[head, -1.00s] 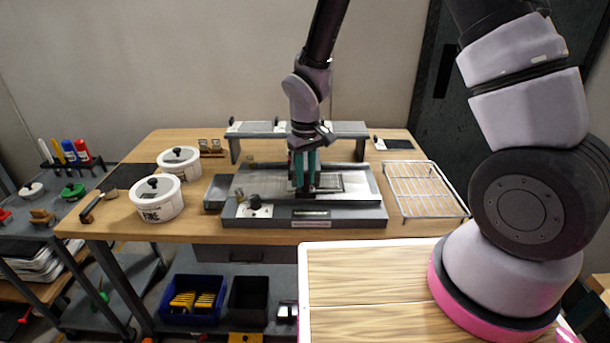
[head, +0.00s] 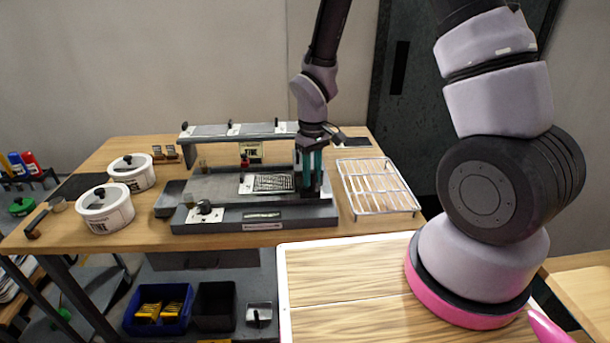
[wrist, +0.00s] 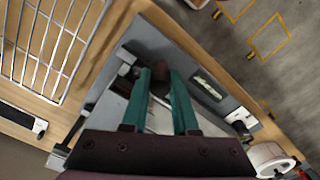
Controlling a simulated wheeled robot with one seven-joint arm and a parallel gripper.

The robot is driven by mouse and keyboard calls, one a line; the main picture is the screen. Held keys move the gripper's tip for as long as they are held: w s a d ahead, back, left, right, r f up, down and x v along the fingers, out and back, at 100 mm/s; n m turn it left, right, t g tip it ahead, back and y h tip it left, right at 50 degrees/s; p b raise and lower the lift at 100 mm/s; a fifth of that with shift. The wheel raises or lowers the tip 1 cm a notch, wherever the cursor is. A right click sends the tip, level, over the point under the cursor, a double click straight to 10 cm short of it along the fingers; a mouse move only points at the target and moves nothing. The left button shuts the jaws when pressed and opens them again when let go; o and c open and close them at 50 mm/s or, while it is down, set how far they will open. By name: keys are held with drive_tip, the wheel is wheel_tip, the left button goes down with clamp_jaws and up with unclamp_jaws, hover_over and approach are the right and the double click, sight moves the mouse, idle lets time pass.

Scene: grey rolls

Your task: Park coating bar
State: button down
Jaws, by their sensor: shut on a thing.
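My gripper (head: 311,190) is at the right end of the grey coating bench (head: 265,222) in the head view. Its two green fingers point down and are shut on a small dark part, which I take for the coating bar's grip (wrist: 160,78), seen between the fingertips in the wrist view. The rest of the bar is mostly hidden by the fingers. A printed card (head: 268,183) with a dark patterned patch lies on the bench's plate, just left of my gripper.
A wire rack (head: 378,186) stands right of the bench. A raised grey shelf (head: 225,132) stands behind it. Two white lidded pots (head: 105,209) stand at the left. A blue bin (head: 158,308) and a black bin (head: 214,305) sit below the table.

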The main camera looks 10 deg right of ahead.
drive_tip(key=shift+d, duration=0.3)
drive_tip(key=c, duration=0.7)
unclamp_jaws()
drive_tip(key=shift+d, duration=0.15)
drive_tip(key=shift+r, duration=0.1)
drive_tip(key=shift+a+r, duration=0.2)
drive_tip(key=shift+r, duration=0.15)
wheel_tip(320, 180, up, 10)
drive_tip(key=shift+d+f, duration=0.1)
